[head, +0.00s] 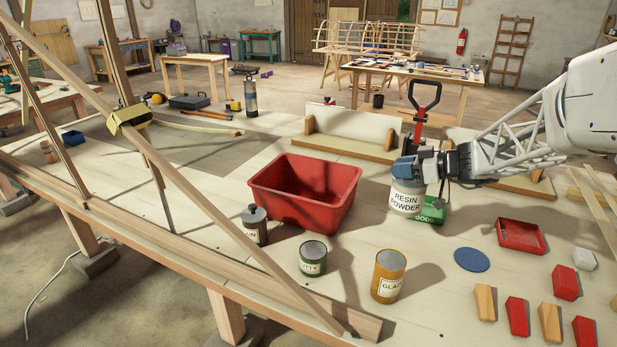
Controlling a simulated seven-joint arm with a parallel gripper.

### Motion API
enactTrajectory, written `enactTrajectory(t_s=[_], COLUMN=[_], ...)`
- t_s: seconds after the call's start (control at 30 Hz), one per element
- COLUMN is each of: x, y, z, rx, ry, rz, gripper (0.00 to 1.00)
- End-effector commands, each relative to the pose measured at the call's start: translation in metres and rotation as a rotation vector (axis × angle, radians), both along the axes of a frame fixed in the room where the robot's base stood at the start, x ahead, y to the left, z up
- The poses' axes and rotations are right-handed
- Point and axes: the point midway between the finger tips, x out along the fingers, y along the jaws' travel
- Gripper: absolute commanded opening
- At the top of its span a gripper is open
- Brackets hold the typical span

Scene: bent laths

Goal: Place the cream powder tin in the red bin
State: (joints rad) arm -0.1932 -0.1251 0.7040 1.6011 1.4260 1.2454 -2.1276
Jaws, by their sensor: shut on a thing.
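The cream powder tin (406,198), labelled "RESIN POWDER", hangs upright under my gripper (408,176). My gripper is shut on its top, and the tin appears held above the table. The red bin (345,215) stands open on the table to the left of the tin, with a gap between them. The bin's visible inside looks empty, though its near wall hides part of the floor. The fingertips are small and partly hidden in this view.
A grey bottle (254,226), green putty tin (312,260) and orange glaze tin (388,278) stand in front. A long slanted lath (215,205) crosses the left side. A red tray (521,236) lies at right.

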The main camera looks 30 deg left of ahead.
Motion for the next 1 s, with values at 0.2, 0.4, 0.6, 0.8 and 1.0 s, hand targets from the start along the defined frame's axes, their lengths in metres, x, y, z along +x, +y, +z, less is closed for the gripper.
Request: enactTrajectory(t_s=[0.2,0.4,0.6,0.8,1.0], x=[0.004,0.012,0.022,0.031,0.036], y=[0.014,0.041,0.083,0.140,0.199], z=[0.014,0.016,0.017,0.018,0.018], rx=[0.000,-0.002,-0.002,-0.002,-0.002], ry=[0.001,-0.004,-0.006,-0.008,-0.008], rz=[0.002,0.001,0.000,-0.003,-0.007], gripper=[0.00,0.00,0.00,0.00,0.00])
